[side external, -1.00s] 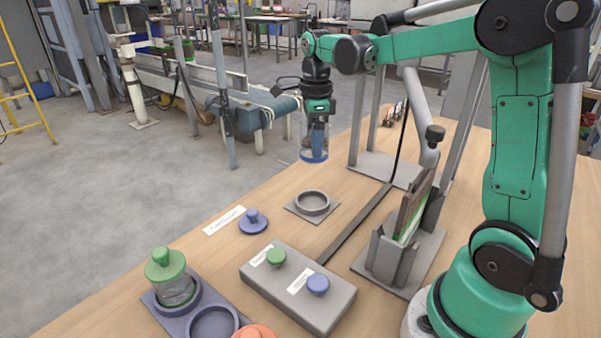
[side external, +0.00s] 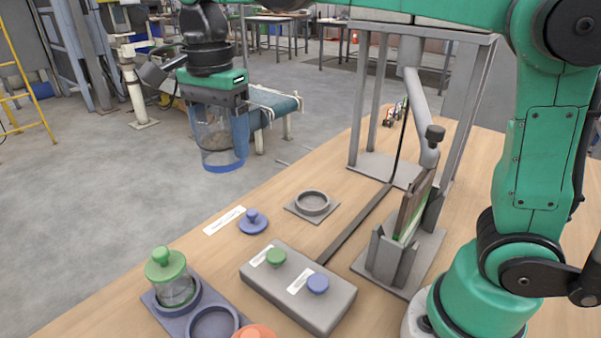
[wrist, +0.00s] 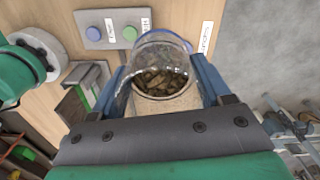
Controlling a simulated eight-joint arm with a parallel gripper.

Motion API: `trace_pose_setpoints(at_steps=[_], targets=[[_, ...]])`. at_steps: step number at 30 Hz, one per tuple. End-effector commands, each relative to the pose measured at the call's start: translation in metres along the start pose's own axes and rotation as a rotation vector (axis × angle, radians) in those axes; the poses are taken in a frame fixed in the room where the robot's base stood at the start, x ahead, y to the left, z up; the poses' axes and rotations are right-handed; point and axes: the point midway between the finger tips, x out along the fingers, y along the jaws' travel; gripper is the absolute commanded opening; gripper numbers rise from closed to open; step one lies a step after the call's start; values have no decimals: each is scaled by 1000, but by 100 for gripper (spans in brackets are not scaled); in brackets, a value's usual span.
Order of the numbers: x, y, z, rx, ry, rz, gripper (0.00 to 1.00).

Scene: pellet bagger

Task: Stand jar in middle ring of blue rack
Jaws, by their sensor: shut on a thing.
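My gripper (side external: 217,130) is shut on a clear jar (side external: 218,150) with a blue band at its base. It holds the jar roughly upright, high above the table's left edge. In the wrist view the jar (wrist: 161,78) sits between the two blue fingers and has brown pellets inside. The blue rack (side external: 177,318) is at the bottom left, partly cut off by the picture edge. A green-lidded jar (side external: 172,278) stands in its far ring. The middle ring (side external: 213,322) looks empty. An orange lid (side external: 255,332) shows at the near end; what is under it is hidden.
A blue knobbed lid (side external: 252,223) and a grey round holder (side external: 313,203) are on the table. A grey box (side external: 320,305) with green and blue buttons stands right of the rack. Farther right is a metal stand (side external: 385,258) under a spout.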

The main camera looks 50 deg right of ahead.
Motion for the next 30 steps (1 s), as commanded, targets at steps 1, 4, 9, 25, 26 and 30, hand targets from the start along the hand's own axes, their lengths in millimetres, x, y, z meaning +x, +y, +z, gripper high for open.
trace_pose_setpoints(at_steps=[1,4,9,25,26,30], targets=[[0,4,26,-118,0,0,0],[-1,14,65,-316,0,0,0],[-1,30,106,-531,0,0,0],[89,36,117,-599,0,0,0],[96,36,118,-599,0,0,0],[129,36,118,-598,0,0,0]])
